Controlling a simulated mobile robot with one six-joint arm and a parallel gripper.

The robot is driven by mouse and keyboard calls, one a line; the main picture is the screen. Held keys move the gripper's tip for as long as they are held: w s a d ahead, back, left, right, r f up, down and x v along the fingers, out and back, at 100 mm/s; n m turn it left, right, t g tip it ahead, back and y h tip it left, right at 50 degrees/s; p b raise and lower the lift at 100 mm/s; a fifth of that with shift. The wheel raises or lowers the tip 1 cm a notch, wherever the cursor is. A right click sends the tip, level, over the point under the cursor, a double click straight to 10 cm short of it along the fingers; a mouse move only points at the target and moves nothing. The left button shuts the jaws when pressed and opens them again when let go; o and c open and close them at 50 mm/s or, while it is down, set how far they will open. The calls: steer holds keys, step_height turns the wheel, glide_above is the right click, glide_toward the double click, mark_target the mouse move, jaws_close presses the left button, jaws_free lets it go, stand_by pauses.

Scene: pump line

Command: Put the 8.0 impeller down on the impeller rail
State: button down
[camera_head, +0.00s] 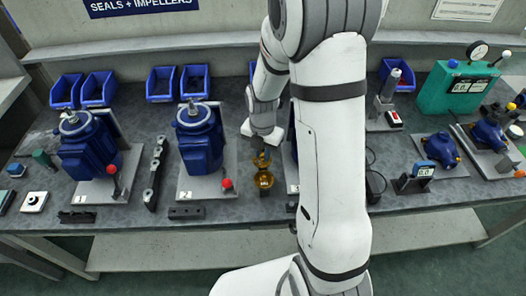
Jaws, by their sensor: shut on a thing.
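My gripper (261,147) points down between the second blue motor and my own arm link. It is shut on a small brass-coloured impeller (261,160). Just below it, a second brass-coloured piece (264,181) sits low over the bench. I cannot tell whether the two touch, and no size marking is readable. A dark strip, perhaps the impeller rail, shows only in part beneath the lower brass piece and is mostly hidden by it and by my arm. A dark rail with round fittings (154,177) lies between the first and second motors; I cannot tell what it is for.
Blue motors stand on plates marked 1 (88,150) and 2 (200,140), each with a red-knobbed lever. A third plate is mostly hidden by my arm. Blue bins (99,90) line the back. A green tester (458,88) and blue pumps (440,148) stand at right.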

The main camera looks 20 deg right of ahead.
steer(key=c, duration=1.2)
jaws_free()
steer(key=shift+c, duration=0.2)
step_height(320, 180, up, 9)
steer(key=p, duration=0.6)
